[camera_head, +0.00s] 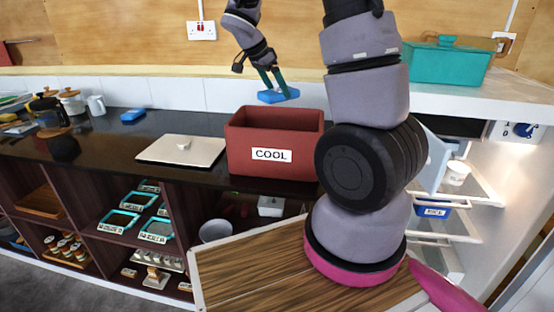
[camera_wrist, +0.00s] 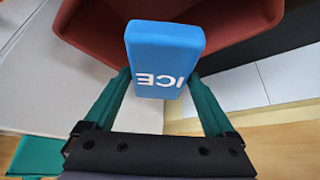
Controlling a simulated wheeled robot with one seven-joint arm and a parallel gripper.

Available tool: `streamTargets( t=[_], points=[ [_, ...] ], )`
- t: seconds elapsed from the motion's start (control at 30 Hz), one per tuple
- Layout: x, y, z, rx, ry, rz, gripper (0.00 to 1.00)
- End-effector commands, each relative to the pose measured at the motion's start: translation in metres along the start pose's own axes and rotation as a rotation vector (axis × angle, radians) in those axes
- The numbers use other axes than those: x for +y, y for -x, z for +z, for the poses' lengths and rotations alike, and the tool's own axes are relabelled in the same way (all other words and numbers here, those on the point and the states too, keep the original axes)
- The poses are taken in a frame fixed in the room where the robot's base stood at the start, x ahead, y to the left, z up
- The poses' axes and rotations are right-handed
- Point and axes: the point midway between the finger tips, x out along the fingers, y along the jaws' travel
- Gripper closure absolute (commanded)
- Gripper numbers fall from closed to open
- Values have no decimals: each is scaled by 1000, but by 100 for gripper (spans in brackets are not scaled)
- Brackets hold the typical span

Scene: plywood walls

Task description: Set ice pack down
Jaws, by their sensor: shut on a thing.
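A blue ice pack (camera_wrist: 163,50) with white ICE lettering is between the teal fingers of my gripper (camera_wrist: 157,92) in the wrist view. My gripper (camera_head: 278,88) is shut on the ice pack (camera_head: 279,96) in the head view and holds it up above the back part of the red COOL box (camera_head: 245,153). The box stands on the dark counter with its top open. Its red wall also shows in the wrist view (camera_wrist: 92,32), beyond the pack. The inside floor of the box is mostly hidden in the head view.
A pale board (camera_head: 160,151) with a small knob lies left of the box. Another blue item (camera_head: 132,115) lies farther left on the dark counter (camera_head: 95,150). A teal lidded container (camera_head: 447,65) stands on the white ledge at right. An open fridge (camera_head: 455,205) is at right.

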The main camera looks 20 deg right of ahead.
Motion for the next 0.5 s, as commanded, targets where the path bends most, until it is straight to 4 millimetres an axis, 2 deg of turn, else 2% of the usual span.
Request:
streamTargets(
  t=[0.03, 0.1, 0.2, 0.37, 0.5],
  points=[
    [14, -15, -4, 1, -98, 62, 94],
    [30, -28, -7, -1, -218, 127, 94],
    [44, -38, -10, -2, -317, 182, 94],
    [50, -59, -1, -2, -359, 208, 94],
    [51, -90, 18, -3, -356, 209, 94]
  ],
)
